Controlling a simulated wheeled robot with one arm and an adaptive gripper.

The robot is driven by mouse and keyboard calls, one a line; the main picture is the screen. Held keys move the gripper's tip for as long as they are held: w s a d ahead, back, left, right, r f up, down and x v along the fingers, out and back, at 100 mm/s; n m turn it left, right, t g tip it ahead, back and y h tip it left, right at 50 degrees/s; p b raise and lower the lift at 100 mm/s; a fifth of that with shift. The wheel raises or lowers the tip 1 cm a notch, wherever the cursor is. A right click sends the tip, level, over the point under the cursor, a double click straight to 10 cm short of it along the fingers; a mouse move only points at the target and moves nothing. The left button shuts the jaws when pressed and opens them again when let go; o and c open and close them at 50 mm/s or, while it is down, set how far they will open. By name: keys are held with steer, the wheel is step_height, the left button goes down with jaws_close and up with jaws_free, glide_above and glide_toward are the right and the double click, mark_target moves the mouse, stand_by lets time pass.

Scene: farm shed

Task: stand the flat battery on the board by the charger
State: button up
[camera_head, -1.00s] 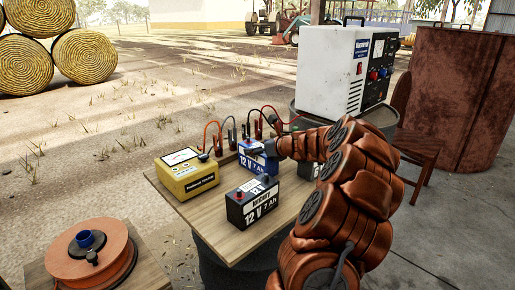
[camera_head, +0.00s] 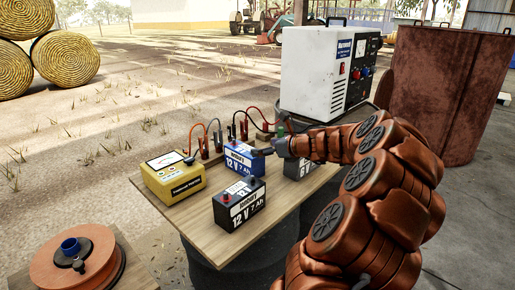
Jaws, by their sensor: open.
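Three batteries stand on a wooden board (camera_head: 200,240): a black one with a white label (camera_head: 238,207) in front, a blue one (camera_head: 243,160) behind it, and a grey one (camera_head: 302,168) at the right, partly hidden by my arm. Which is flat I cannot tell. My gripper (camera_head: 267,150) is open at the right end of the blue battery, in front of the grey one's far side; contact is unclear. The white charger (camera_head: 310,72) stands behind at the right.
A yellow tester (camera_head: 175,178) with a dial sits at the board's left. Red, black and grey clip leads (camera_head: 217,135) stand along its back edge. An orange cable reel (camera_head: 75,262) is at front left. A rusty drum (camera_head: 450,95) stands at the right.

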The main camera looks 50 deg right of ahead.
steer(key=shift+s+r, duration=0.15)
steer(key=shift+s, duration=0.2)
steer(key=w+a+f+n+g+y, duration=0.1)
steer(key=w+a+n+g+y, duration=0.15)
steer(key=a+n, duration=0.8)
steer(key=w+a+f+n+g+y, duration=0.1)
steer(key=a+n+g+y, duration=0.25)
steer(key=a, duration=1.45)
steer(key=s+a+f+n+g, duration=0.25)
steer(key=s+a+n, duration=0.3)
steer(key=a, duration=0.55)
steer(key=s+a+f+n+g+h, duration=0.1)
steer(key=s+a+f+n+g, duration=0.1)
steer(key=s+a+n, duration=0.3)
steer(key=s+a+f+n+g, duration=0.2)
steer(key=s+n+g, duration=0.1)
steer(key=s, duration=0.4)
steer(key=s+d+f+n+g+h, duration=0.1)
steer(key=s+n+h, duration=0.1)
steer(key=s+n, duration=0.2)
steer(key=s+d+f+n+g+h, duration=0.1)
steer(key=s+n, duration=0.3)
steer(key=s, duration=0.7)
steer(key=shift+d+f+n+g+h, duration=0.35)
steer(key=shift+g+h, duration=0.2)
steer(key=shift+h, duration=0.35)
steer(key=shift+s, duration=0.1)
